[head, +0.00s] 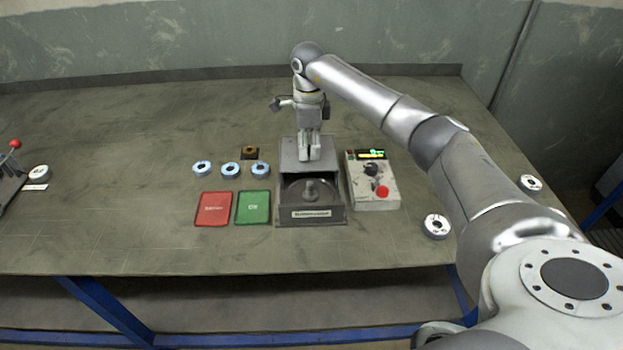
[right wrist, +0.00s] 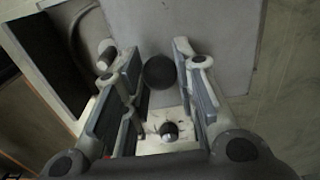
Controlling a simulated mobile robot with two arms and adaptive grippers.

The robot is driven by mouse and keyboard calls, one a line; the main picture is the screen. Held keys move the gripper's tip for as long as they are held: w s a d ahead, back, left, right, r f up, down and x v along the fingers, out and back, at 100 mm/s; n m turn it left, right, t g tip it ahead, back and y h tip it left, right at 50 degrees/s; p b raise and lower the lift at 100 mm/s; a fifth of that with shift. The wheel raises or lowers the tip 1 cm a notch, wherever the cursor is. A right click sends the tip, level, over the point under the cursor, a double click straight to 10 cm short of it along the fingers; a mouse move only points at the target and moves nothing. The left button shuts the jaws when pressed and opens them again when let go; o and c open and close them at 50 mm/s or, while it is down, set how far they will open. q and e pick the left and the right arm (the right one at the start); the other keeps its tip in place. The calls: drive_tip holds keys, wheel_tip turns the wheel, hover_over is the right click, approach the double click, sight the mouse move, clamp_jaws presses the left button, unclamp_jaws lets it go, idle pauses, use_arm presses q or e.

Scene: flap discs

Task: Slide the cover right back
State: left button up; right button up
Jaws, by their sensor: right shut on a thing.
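The grey machine (head: 335,214) stands mid-table with its front chamber open, showing a round recess and a short metal spindle (head: 310,188). Its flat grey cover (head: 288,153) lies over the rear part, behind the opening. My right gripper (head: 310,154) reaches down onto the cover from behind. In the right wrist view the pale cover (right wrist: 222,45) carries a dark round knob (right wrist: 160,72) between the two fingers. The right gripper is shut on this knob; the exact contact is hard to see. The spindle (right wrist: 107,52) shows at the left there. My left gripper is not in view.
A control box (head: 374,196) with a dial and red button stands close right of the machine. Left are a red mat (head: 214,209), a green mat (head: 253,208) and several discs (head: 231,169). Another disc (head: 436,225) lies right. The table behind the machine is clear.

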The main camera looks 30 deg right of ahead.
drive_tip(key=shift+w+d+b, duration=0.4)
drive_tip(key=shift+w+d, duration=0.15)
drive_tip(key=shift+w, duration=0.35)
drive_tip(key=shift+w+d+b, duration=0.35)
drive_tip(key=shift+w+d, duration=0.15)
drive_tip(key=shift+w, duration=0.4)
drive_tip(key=o, duration=0.8)
wheel_tip(320, 180, up, 8)
drive_tip(key=p, duration=0.6)
drive_tip(key=shift+s, duration=0.1)
drive_tip(key=shift+f, duration=0.1)
